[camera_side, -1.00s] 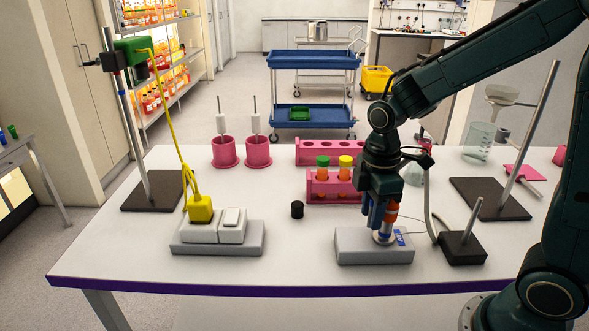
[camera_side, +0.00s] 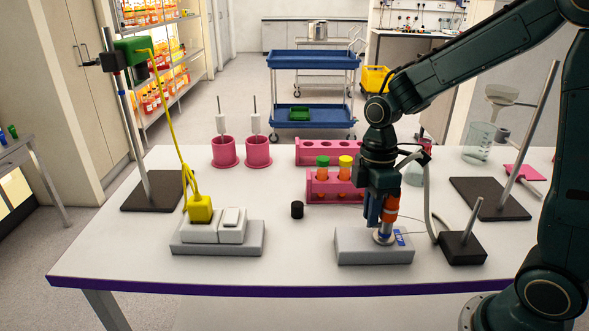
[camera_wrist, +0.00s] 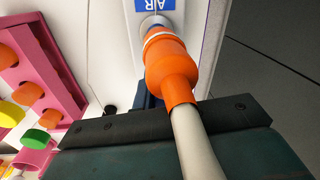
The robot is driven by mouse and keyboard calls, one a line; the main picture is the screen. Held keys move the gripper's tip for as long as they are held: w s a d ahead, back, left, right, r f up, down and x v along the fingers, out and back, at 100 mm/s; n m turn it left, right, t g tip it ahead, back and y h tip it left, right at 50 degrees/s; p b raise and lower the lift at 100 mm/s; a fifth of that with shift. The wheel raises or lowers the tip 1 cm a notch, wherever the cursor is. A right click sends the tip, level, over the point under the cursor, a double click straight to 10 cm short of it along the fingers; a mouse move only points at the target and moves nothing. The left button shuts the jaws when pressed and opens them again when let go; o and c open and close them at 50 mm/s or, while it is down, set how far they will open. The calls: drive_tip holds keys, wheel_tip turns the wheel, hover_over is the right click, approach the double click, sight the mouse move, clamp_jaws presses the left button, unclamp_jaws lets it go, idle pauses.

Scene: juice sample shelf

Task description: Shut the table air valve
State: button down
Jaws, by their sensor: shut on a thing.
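The table air valve (camera_side: 383,238) stands on a light grey block (camera_side: 355,247) with a blue AIR label, right of the table's middle. Its silver foot and an orange hose fitting (camera_side: 391,208) show; the wrist view also shows the orange fitting (camera_wrist: 170,72) and the label (camera_wrist: 155,4). A pale hose (camera_wrist: 193,140) runs from the fitting. My gripper (camera_side: 375,214) points down at the valve, beside the orange fitting, and is shut on the valve. The gripped part is hidden behind the jaws and fitting, so I cannot tell the handle's angle.
A pink tube rack (camera_side: 331,187) with capped tubes stands just behind the gripper. A small black cap (camera_side: 297,209) lies to the left. A dark stand base with a short rod (camera_side: 462,247) is close on the right. The table front is clear.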

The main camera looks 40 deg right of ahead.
idle(0.3)
drive_tip(key=c, duration=1.5)
unclamp_jaws()
drive_tip(key=shift+r, duration=0.1)
wheel_tip(320, 180, up, 14)
drive_tip(key=w+d, duration=0.1)
drive_tip(key=shift+w+d+f, duration=0.15)
drive_tip(key=shift+d+f, duration=0.05)
drive_tip(key=shift+f, duration=0.05)
